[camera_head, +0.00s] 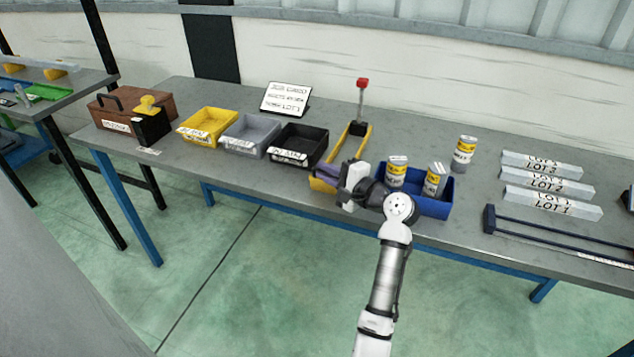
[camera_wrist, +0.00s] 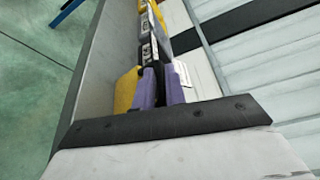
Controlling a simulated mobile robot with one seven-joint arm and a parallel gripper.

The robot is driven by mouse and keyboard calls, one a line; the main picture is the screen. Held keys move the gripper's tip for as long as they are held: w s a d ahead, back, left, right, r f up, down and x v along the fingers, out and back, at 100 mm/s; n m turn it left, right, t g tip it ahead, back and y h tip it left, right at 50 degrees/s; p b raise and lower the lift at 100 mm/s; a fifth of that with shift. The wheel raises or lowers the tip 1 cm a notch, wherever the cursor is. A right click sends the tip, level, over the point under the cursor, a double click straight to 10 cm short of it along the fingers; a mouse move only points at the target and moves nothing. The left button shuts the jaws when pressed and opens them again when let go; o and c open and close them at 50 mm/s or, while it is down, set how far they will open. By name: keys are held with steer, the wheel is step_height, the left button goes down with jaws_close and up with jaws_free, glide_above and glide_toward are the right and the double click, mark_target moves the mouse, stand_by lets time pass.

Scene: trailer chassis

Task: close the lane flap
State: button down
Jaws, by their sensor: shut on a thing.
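A yellow lane (camera_head: 338,153) stands on the table, with a black block and an upright lever with a red knob at its far end. A yellow piece at the lane's near end, which looks like the lane flap (camera_head: 320,185), sits by the table's front edge. My gripper (camera_head: 324,175), with purple fingers, reaches it from the right and is shut on it. In the wrist view the fingers (camera_wrist: 161,88) are close together, with yellow (camera_wrist: 125,91) beside the left one. The fingers and wrist hide most of the flap, so its angle cannot be told.
Black (camera_head: 298,146), grey (camera_head: 249,136) and yellow (camera_head: 207,124) bins stand left of the lane. A blue bin (camera_head: 432,207) with labelled cans is close by my wrist on the right. Lot bars (camera_head: 548,184) and a dark rail frame (camera_head: 560,240) lie farther right.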

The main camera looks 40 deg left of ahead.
steer(key=shift+w+a+r, duration=0.2)
steer(key=shift+w+a, duration=0.35)
steer(key=shift+w, duration=0.35)
steer(key=shift+w+r, duration=0.25)
steer(key=c, duration=1.5)
jaws_free()
steer(key=shift+a, duration=0.1)
steer(key=shift+f, duration=0.25)
steer(key=shift+d+f, duration=0.15)
steer(key=shift+d, duration=0.35)
steer(key=d+b, duration=0.1)
steer(key=d, duration=0.3)
steer(key=s+d+r+b, duration=0.1)
steer(key=d, duration=0.4)
steer(key=s+d+r+b, duration=0.1)
steer(key=d, duration=0.3)
steer(key=shift+d, duration=0.15)
